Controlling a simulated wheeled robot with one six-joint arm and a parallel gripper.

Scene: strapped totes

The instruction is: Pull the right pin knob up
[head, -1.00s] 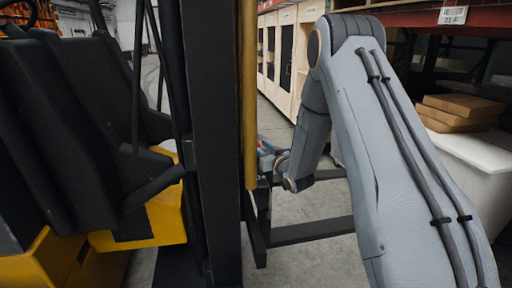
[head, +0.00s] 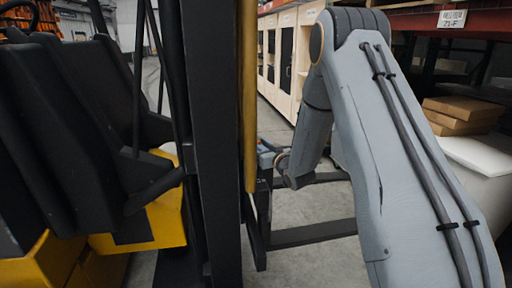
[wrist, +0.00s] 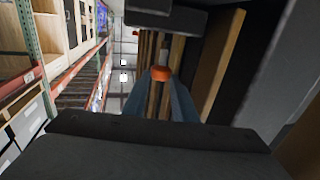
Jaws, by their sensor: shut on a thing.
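The pin knob (wrist: 161,73) is a small orange cap on a pale stem, in the middle of the wrist view. My gripper (wrist: 160,84) is shut on it, with one blue-grey finger on each side. A dark block lies just beyond the knob, at the top of the wrist view. In the head view my gripper is mostly hidden behind the mast, and the knob cannot be made out there.
A forklift's dark mast (head: 215,150) with a yellow edge stands left of my arm. Its dark forks (head: 310,232) reach out low to the right. Cardboard boxes (head: 462,112) on a white tote stand at right. Shelving lines the wrist view's left.

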